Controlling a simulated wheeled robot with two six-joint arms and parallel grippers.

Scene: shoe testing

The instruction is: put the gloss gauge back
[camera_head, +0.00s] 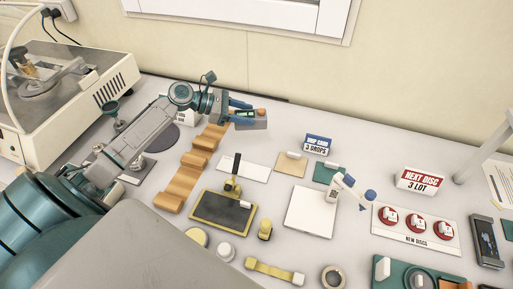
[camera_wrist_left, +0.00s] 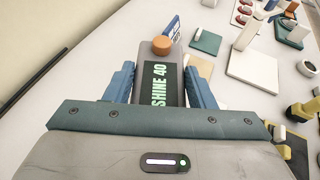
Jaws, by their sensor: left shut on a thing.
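The gloss gauge (camera_head: 252,124) is a small grey box with an orange button. In the left wrist view the gauge (camera_wrist_left: 162,80) has a dark display reading "SHINE 40". My left gripper (camera_head: 238,112) is shut on it, with one blue finger on each side; the gripper also shows in the left wrist view (camera_wrist_left: 163,90). The gauge is over the back part of the table, just right of the far end of a wooden stepped rack (camera_head: 190,166). I cannot tell whether it touches the table. My right gripper is not in view.
A white plate (camera_head: 258,174), a dark yellow-edged tray (camera_head: 208,208) and a white square pad (camera_head: 309,224) lie in front. A white machine (camera_head: 115,85) is at left. Back table is fairly clear.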

